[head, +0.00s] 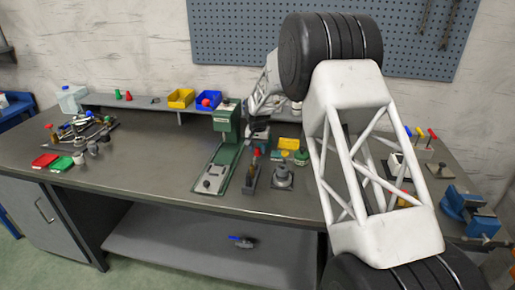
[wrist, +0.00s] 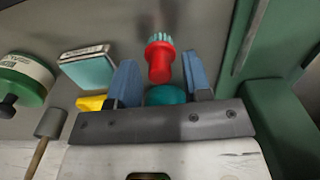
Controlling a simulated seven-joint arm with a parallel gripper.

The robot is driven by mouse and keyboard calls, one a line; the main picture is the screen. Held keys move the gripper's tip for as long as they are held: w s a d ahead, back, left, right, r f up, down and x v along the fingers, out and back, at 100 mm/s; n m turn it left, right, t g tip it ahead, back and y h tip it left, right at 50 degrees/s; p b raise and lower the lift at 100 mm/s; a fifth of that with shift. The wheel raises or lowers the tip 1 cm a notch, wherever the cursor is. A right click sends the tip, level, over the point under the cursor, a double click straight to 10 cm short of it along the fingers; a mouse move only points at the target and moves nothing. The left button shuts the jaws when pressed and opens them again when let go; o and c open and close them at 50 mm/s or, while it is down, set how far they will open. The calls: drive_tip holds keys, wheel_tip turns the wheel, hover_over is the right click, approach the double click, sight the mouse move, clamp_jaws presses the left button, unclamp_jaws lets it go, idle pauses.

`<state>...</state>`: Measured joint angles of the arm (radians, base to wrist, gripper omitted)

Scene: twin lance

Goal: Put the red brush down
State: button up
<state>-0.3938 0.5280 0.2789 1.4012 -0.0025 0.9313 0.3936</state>
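In the wrist view, the two blue fingers of my gripper (wrist: 160,72) stand wide apart. A red, rounded piece with a ribbed teal end, which looks like the red brush (wrist: 160,65), lies between them. Grey gaps show on both sides of it, and I see no finger touching it. A teal rounded shape (wrist: 166,95) shows between the finger bases; I cannot tell whether it belongs to the brush. In the head view, my gripper (head: 258,142) is low over the bench beside the green machine, with a small red piece (head: 257,152) just below it.
The green machine (head: 215,165) stands close on the left. A dark narrow block (head: 251,180) and a grey round-based piece (head: 281,178) stand in front. A yellow box (head: 289,143) is to the right. The bench (head: 150,185) is clear to the left of the machine.

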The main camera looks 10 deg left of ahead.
sight(258, 148)
drive_tip(key=shift+r, duration=0.15)
wheel_tip(258, 148, up, 12)
idle(0.9)
idle(0.7)
